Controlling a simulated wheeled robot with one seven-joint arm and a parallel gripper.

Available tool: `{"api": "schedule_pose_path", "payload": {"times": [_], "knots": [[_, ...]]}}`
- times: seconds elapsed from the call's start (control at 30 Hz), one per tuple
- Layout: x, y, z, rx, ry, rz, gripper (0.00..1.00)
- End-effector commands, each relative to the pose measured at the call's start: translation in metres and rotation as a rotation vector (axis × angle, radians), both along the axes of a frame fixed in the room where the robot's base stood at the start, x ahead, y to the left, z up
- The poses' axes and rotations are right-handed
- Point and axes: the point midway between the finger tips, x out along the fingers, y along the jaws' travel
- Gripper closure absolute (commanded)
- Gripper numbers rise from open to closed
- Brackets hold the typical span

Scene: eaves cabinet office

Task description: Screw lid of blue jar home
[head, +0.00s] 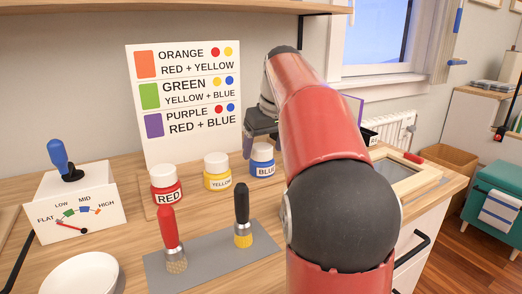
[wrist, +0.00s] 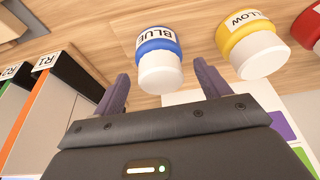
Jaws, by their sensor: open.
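The blue jar (head: 263,169) stands upright at the right end of a row of three paint jars on the bench. Its white lid (head: 262,151) sits on top; I cannot tell how tight it is. In the wrist view the blue jar (wrist: 157,43) has its label upside down, with the white lid (wrist: 160,74) toward me. My gripper (wrist: 161,68) is open, its two purple-grey fingers to either side of the lid in that view, with gaps visible. In the head view my gripper (head: 262,142) is at the jar, partly hidden by my red arm.
The yellow jar (head: 217,172) and red jar (head: 165,183) stand to the left. Two brushes, red-handled (head: 170,238) and black-handled (head: 242,215), stand on a grey mat (head: 208,258) in front. A colour-mixing board (head: 184,105) stands behind. A wooden frame (head: 400,172) lies to the right.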

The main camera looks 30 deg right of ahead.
Motion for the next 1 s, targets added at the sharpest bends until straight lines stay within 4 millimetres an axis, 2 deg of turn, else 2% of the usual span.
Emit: {"api": "schedule_pose_path", "payload": {"times": [0.7, 0.8, 1.0], "knots": [[0.008, -0.013, 0.000, 0.001, -0.001, 1.083, 0.25], [0.008, -0.014, 0.000, -0.001, 0.000, 1.157, 0.25], [0.008, -0.013, 0.000, -0.001, 0.000, 1.173, 0.25]]}}
